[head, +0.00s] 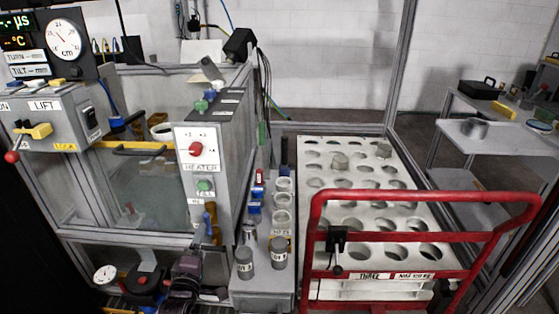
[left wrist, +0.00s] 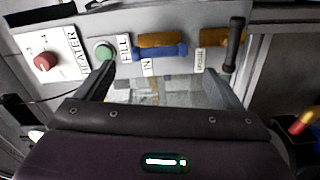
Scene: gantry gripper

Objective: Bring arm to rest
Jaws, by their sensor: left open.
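My left gripper (head: 195,252) is low in the head view, in front of the grey control box (head: 225,130). In the left wrist view its two dark fingers stand wide apart (left wrist: 160,87), with nothing between them. Behind the fingers is the panel with a red heater knob (left wrist: 43,62), a green fill button (left wrist: 104,51) and orange and blue valve handles (left wrist: 162,41). No contact with the panel can be made out. My right gripper is not in view.
A glass-fronted tank (head: 140,185) stands left of the control box. Grey canisters (head: 245,262) and a ring rack (head: 282,200) are to the right. Beyond is a perforated white tray (head: 335,193) behind a red cart rail (head: 425,195). A side table (head: 485,137) stands far right.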

